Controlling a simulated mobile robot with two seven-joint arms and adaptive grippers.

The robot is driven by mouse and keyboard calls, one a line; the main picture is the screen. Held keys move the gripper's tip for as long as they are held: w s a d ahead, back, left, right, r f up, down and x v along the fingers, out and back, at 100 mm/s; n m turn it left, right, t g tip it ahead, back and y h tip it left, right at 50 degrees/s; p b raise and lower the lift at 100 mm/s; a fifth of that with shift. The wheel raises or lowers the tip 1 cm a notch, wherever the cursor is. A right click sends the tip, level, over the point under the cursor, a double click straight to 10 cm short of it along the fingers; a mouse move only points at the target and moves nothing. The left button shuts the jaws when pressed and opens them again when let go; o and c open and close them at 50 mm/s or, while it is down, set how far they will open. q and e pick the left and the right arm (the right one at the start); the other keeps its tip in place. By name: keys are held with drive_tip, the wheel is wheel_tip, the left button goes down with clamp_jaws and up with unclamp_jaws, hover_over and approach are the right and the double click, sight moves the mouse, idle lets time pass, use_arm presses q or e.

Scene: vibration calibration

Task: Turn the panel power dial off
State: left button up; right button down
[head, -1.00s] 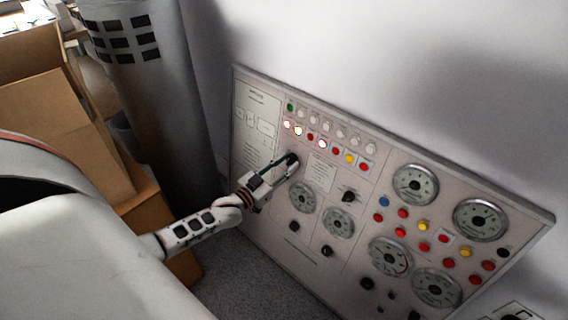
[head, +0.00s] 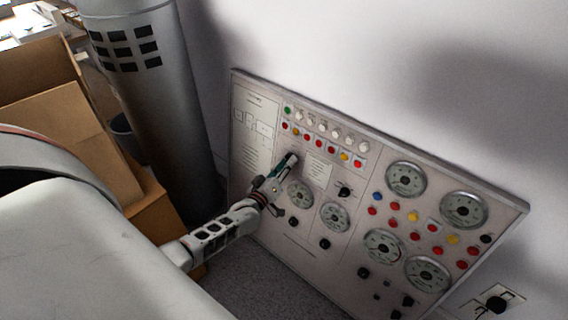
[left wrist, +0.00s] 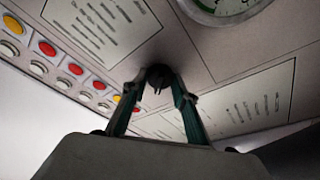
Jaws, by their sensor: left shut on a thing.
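The grey control panel (head: 262,225) leans along the wall in the head view. The black power dial (left wrist: 158,79) sits between the two fingertips of my left gripper (left wrist: 158,74) in the left wrist view. The fingers close on it from both sides, against the panel face. In the head view my left gripper (head: 290,160) reaches the panel's upper left part, below the rows of buttons, and mostly hides this dial. My right gripper is not in view.
Rows of red, yellow and white buttons (head: 318,142) run above the gripper. Round gauges (head: 405,179) and other black knobs (head: 344,192) fill the panel. A grey cylinder (head: 165,110) and cardboard boxes (head: 75,150) stand to the left. A wall socket (head: 497,304) is at lower right.

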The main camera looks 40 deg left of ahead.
use_arm(q)
drive_tip(key=shift+n, duration=0.5)
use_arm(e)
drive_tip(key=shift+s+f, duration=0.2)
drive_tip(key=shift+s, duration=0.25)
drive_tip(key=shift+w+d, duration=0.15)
use_arm(q)
drive_tip(key=o, duration=1.1)
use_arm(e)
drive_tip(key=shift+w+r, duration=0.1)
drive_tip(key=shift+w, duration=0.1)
